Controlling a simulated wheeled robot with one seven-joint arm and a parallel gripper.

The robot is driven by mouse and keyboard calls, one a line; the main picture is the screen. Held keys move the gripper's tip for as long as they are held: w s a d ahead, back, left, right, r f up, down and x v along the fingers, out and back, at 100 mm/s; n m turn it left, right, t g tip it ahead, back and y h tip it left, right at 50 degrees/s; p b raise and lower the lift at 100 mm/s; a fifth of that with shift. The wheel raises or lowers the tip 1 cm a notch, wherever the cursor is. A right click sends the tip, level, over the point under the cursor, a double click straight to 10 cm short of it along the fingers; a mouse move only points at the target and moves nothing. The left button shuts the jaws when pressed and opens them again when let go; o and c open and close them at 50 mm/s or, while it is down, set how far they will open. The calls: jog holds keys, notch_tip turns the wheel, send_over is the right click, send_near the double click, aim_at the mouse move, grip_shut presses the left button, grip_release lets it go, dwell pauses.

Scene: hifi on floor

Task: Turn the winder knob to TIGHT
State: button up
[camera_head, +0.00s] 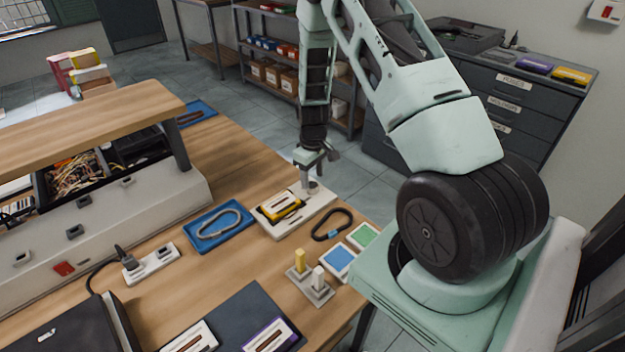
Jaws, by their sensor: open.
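A pale board (297,222) lies near the right edge of the workbench. It bears a yellow and black block (277,205) and a dark strip beside it. A small greyish round part, perhaps the winder knob (313,187), sits at the board's far right end. My gripper (314,177) points down at that end, open, with its fingers at or just above the round part. I cannot tell whether they touch it. The knob's setting and any TIGHT mark are too small to read.
A raised wooden shelf (70,130) stands at left.

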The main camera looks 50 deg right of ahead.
aim_at(313, 184)
jog(key=shift+f, duration=1.65)
jog(key=c, duration=1)
